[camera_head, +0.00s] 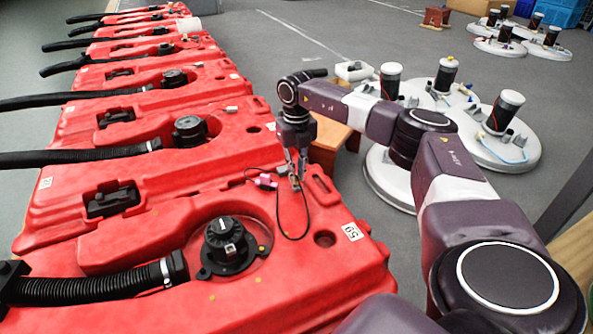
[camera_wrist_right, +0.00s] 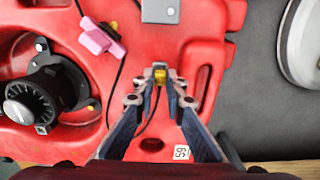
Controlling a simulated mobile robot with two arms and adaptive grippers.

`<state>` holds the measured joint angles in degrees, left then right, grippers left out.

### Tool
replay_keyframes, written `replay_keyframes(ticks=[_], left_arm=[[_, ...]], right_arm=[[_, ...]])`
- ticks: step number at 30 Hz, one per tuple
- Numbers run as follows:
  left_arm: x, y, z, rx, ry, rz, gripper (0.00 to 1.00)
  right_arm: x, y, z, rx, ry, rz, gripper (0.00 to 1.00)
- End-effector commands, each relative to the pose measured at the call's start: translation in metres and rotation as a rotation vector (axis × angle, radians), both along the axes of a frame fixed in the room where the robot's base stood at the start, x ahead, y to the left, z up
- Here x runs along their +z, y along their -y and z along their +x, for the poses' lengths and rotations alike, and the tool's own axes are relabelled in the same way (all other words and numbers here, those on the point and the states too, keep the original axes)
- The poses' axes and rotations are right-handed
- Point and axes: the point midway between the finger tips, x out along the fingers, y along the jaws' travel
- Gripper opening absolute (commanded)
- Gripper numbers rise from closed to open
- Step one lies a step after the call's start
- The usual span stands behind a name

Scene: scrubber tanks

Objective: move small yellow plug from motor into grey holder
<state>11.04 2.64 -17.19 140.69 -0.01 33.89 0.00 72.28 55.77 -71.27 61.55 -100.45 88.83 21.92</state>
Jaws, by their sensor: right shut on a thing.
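My right gripper (camera_head: 296,182) is low over the near red tank. In the right wrist view its fingers (camera_wrist_right: 160,78) are shut on the small yellow plug (camera_wrist_right: 160,75), a little apart from the tank top as far as I can tell. A thin black cable hangs in a loop near the fingers. The black round motor (camera_head: 228,243) sits on the tank to the left; it also shows in the wrist view (camera_wrist_right: 35,98). A light grey block (camera_wrist_right: 160,10), which looks like the holder, is at the top edge of the wrist view. My left gripper is not in view.
A pink connector (camera_head: 264,181) lies left of the gripper on the tank (camera_head: 330,285). A black ribbed hose (camera_head: 95,288) reaches the motor area. More red tanks stand in a row behind. A wooden stool (camera_head: 335,138) and round white-based parts (camera_head: 505,150) stand right.

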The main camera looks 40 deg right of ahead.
Motion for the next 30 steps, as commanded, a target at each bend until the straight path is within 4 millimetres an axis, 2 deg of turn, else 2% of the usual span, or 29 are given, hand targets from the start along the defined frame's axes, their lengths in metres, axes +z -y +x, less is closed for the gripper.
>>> replay_keyframes(ticks=[11,28,29,30], left_arm=[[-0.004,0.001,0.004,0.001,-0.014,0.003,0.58],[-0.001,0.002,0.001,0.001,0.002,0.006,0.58],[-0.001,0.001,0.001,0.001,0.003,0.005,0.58],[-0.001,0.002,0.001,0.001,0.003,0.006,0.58]], right_arm=[[-0.002,0.000,0.000,0.000,0.000,0.000,0.00],[-0.019,0.000,0.000,0.001,-0.001,0.000,0.00],[-0.018,0.000,0.000,0.001,0.000,0.000,0.14],[-0.018,0.000,0.000,0.001,0.000,0.000,0.19]])
